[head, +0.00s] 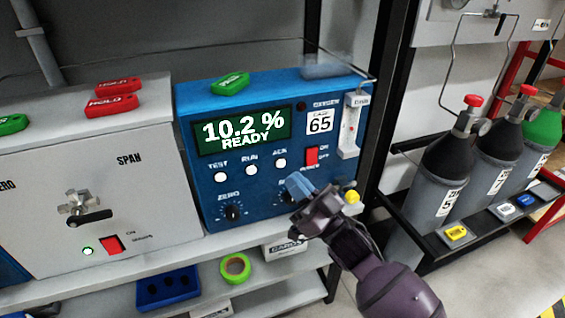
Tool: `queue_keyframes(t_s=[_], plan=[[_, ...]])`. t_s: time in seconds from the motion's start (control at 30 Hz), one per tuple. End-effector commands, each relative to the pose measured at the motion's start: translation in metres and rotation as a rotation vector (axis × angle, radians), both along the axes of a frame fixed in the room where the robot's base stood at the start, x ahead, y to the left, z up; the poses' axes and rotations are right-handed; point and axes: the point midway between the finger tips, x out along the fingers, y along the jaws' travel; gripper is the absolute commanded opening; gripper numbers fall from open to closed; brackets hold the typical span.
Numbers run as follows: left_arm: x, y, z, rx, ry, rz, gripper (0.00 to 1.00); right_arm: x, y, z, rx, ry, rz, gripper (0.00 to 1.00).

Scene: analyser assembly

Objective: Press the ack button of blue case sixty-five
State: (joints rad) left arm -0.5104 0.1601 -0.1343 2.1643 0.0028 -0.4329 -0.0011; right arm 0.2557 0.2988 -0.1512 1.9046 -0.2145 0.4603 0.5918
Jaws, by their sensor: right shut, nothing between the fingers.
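The blue case (261,186) with the 65 label (319,122) stands on the bench shelf. Its screen (240,131) reads "10.2 %" and "READY". Below the screen sit three white round buttons, marked TEST, RUN and ACK. The ACK button (281,163) is the rightmost of them. My right gripper (299,186) is in front of the case's lower right face, a little below and right of the ACK button. It is shut and empty, and hides part of the lower right knob and its label. My left gripper is not in view.
A green tag (230,83) lies on the case. A grey case (55,200) stands to the left. Gas cylinders (441,180) stand at the right behind a dark post.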

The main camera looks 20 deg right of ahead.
Motion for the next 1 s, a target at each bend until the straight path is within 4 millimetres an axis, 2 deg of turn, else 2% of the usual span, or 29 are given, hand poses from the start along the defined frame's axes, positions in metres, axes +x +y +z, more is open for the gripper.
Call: queue_keyframes(t_s=[0.3, 1.0], plan=[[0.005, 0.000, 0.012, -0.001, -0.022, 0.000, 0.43, -0.021, -0.001, 0.001, 0.001, -0.001, 0.000, 0.00], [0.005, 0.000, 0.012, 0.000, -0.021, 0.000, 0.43, -0.021, -0.001, 0.000, 0.000, 0.000, 0.000, 0.00]])
